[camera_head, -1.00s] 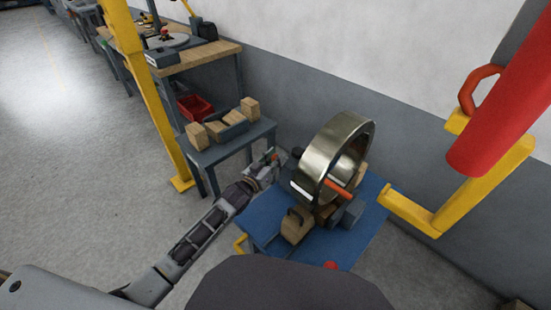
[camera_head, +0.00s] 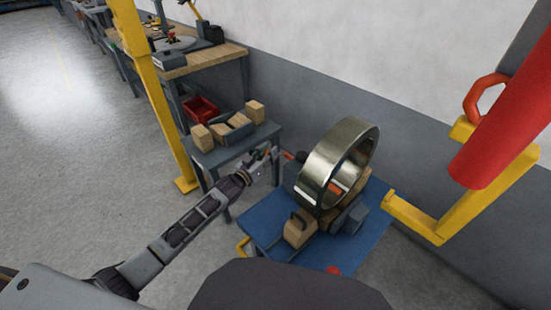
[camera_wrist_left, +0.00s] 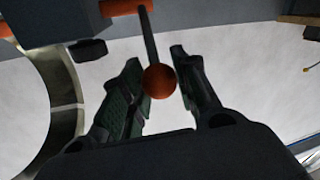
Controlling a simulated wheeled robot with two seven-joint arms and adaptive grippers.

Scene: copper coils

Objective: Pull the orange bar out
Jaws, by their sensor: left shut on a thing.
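The shiny metal ring (camera_head: 325,165) stands upright on wooden blocks. A short stretch of the orange bar (camera_head: 335,188) shows inside the ring, and another orange stretch shows at its left side; the ring hides the part between. My left gripper (camera_head: 264,158) is left of the ring, shut on the bar's handle. In the left wrist view a dark rod with an orange ball end (camera_wrist_left: 160,81) lies between the fingers of my left gripper (camera_wrist_left: 160,75), and an orange stretch of the bar (camera_wrist_left: 125,7) shows at the top edge. My right gripper is out of view.
The ring's blue table (camera_head: 372,238) has bare room at the right. A small grey table (camera_head: 240,150) with wooden blocks is close behind my left gripper. A yellow post (camera_head: 150,85) stands left, and a red cylinder (camera_head: 505,125) hangs over a yellow hook at right.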

